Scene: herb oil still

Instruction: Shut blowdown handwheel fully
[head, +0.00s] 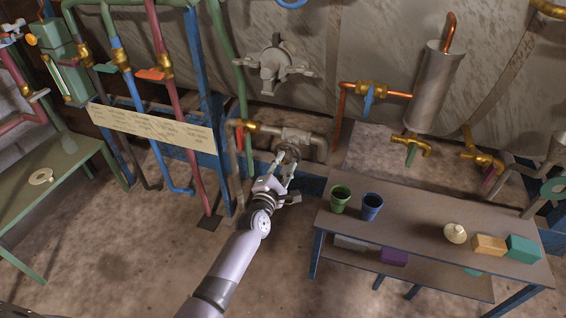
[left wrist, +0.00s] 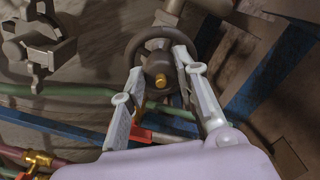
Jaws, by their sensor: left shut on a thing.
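The blowdown handwheel (head: 291,151) is a small dark round wheel on the grey-brown pipe low on the wall, in the middle of the head view. In the left wrist view the handwheel (left wrist: 159,66) shows its dark rim and a brass-coloured centre nut. My left gripper (head: 284,169) reaches it from the front. In the left wrist view its two pale fingers (left wrist: 160,64) lie on opposite sides of the hub, shut on the wheel. The fingers cover parts of the rim. My right gripper is in neither view.
A bench with a green cup (head: 340,198), a blue cup (head: 372,206) and blocks stands to the right. Vertical pipes (head: 196,150) and a label board (head: 150,126) are to the left. A grey valve body (head: 273,68) is above. Floor in front is clear.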

